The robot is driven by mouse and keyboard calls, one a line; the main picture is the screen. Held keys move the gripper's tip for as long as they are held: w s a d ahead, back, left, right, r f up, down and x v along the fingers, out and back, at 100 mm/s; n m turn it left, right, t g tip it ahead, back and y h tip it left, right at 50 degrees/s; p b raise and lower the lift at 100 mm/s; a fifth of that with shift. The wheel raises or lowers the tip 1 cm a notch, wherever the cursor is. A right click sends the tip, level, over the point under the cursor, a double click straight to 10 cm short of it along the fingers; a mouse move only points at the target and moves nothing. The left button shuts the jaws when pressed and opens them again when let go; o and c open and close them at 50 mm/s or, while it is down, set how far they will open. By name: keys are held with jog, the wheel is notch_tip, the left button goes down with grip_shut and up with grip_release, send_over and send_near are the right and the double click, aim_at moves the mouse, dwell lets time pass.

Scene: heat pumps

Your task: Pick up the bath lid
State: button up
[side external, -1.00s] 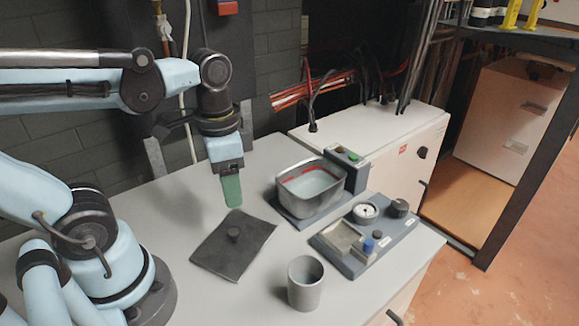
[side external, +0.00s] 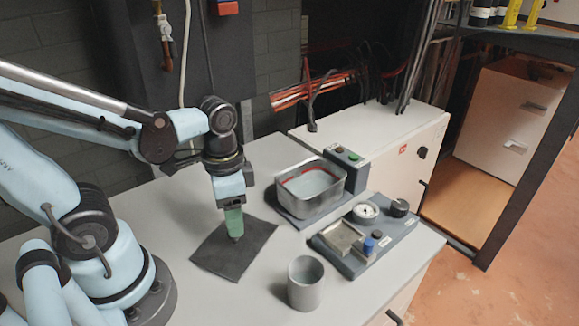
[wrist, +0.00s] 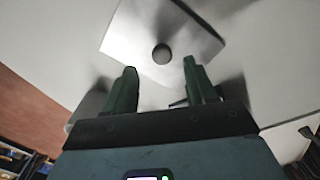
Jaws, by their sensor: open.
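The bath lid (side external: 222,262) is a dark flat square plate lying on the grey bench. Its round knob (wrist: 161,54) shows in the wrist view, ahead of the fingertips and roughly between their lines. My gripper (side external: 234,236) points down over the lid, its green fingers hiding most of the knob in the side view. In the wrist view my gripper (wrist: 159,68) is open with its two green fingers apart and nothing between them. I cannot tell whether the fingertips are level with the knob. The metal bath (side external: 311,190) stands open behind and to the right of the lid.
A grey cup (side external: 305,285) stands right of the lid near the front. A control panel (side external: 365,238) with a gauge and knobs lies further right. A small box with buttons (side external: 346,168) adjoins the bath. Bare bench (side external: 150,215) lies left of the lid.

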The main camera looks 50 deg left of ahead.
jog(key=shift+a+f, duration=0.15)
jog(key=shift+f, duration=2.3)
grip_shut()
